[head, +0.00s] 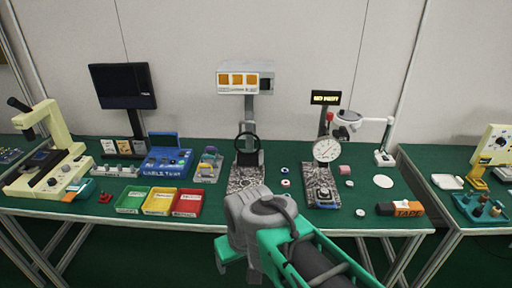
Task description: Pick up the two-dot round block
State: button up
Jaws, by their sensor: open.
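Several small round blocks lie on the green table. One with a dark centre (285,169) and one with a reddish centre (285,183) sit between the two tall instruments. A pale pinkish one (345,170) and another (349,183) lie right of the dial gauge. A whitish one (360,212) is near the front edge, and a red one (104,198) is at the left. They are too small for me to read any dots, so I cannot tell which is the two-dot block.
The dial gauge stand (327,152) and the stand with a black ring (247,158) rise tall. Green, yellow and red trays (187,203) are at front left, an orange-black tape block (400,209) at front right. My arm hides part of the front edge.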

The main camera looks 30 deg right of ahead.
aim_at(324, 192)
jog(key=z, duration=1.3)
